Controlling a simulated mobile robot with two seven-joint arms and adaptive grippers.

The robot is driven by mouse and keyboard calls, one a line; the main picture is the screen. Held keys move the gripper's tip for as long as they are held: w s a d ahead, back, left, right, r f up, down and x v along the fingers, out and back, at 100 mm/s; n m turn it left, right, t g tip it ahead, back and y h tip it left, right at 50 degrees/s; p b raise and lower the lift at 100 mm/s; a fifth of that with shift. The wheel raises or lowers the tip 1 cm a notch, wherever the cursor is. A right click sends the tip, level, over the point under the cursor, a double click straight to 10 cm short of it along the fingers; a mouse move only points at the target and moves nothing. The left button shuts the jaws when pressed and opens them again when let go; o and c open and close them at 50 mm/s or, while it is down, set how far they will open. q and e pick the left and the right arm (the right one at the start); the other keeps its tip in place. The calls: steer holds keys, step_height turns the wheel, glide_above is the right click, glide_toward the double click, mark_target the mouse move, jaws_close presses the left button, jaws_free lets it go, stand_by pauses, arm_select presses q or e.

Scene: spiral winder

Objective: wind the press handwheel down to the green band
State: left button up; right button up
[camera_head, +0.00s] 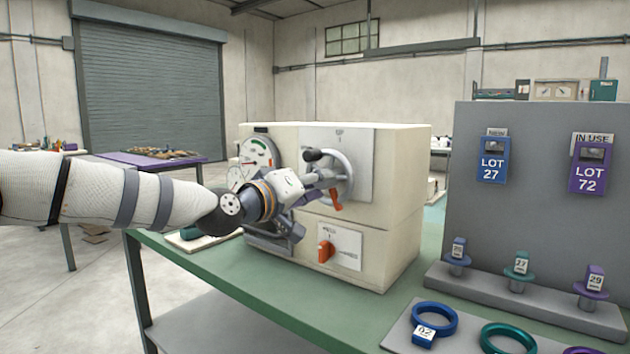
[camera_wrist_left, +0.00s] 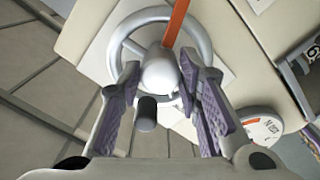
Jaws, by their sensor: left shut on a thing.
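The press handwheel (camera_head: 349,175) is a grey ring on the upper front of the cream press (camera_head: 390,190). It has a black knob (camera_head: 312,155) and an orange bar (camera_head: 335,195). My left gripper (camera_head: 324,178) is shut on the handwheel. In the left wrist view its fingertips (camera_wrist_left: 159,70) lie on either side of the hub. The black knob (camera_wrist_left: 146,113) shows between the fingers there. A round white gauge (camera_head: 258,153) with a green band stands left of the wheel; its needle reading is too small to tell. My right gripper is not in view.
An orange switch (camera_head: 326,251) sits low on the press front. A grey panel (camera_head: 540,220) with lot tags stands on the right, with coloured spools before it. Blue and teal rings (camera_head: 435,306) lie at the front right of the green bench (camera_head: 230,278).

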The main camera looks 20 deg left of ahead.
arm_select(q)
steer(key=shift+m+p, duration=0.5)
steer(key=shift+m, duration=1.7)
steer(key=shift+a, duration=0.1)
steer(key=o, duration=1.1)
steer(key=shift+o, duration=0.2)
steer(key=v, duration=1.2)
